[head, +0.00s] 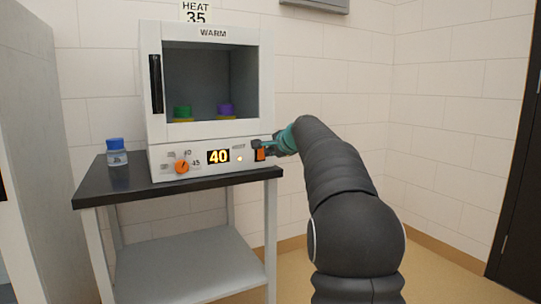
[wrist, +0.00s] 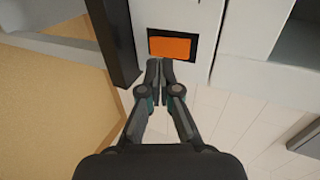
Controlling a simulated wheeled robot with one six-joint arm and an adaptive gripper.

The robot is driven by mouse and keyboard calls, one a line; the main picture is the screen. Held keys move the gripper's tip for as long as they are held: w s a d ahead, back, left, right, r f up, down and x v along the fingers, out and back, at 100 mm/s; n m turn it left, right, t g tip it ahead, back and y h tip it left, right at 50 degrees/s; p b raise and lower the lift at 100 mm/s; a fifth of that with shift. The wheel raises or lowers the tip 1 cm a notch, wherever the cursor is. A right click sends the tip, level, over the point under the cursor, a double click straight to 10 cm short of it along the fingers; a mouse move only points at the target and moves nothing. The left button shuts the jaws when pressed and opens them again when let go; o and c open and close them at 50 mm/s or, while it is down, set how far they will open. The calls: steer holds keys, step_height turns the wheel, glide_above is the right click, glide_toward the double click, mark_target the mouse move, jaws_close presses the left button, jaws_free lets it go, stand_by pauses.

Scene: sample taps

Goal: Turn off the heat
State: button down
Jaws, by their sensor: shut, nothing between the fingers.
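The warming cabinet (head: 155,90) labelled WARM stands on a black-topped table, with its chamber facing me. Its front panel has an orange dial (head: 182,167), a display (head: 218,156) reading 40, a small lit lamp (head: 239,158) under the word HEAT, and an orange switch (head: 260,155) in a dark frame at the right end. The switch also shows in the wrist view (wrist: 171,48). My gripper (wrist: 160,64) is shut and empty, its fingertips at the edge of the switch's frame. I cannot tell whether they touch it. In the head view, my gripper (head: 268,146) partly covers the switch.
A sign (head: 196,13) above the cabinet reads HEAT 35. Green and purple-topped items (head: 182,112) sit inside the chamber. A blue-capped bottle (head: 117,152) stands on the black tabletop (head: 125,185) at left. The floor right of the table is clear.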

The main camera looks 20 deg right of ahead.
steer(key=v, duration=1)
steer(key=shift+s, duration=0.15)
steer(key=shift+a+p, duration=0.1)
steer(key=shift+p, duration=0.2)
steer(key=shift+s+f+p, duration=0.35)
steer(key=shift+f+p, duration=0.3)
steer(key=shift+p, duration=0.3)
steer(key=shift+w, duration=0.1)
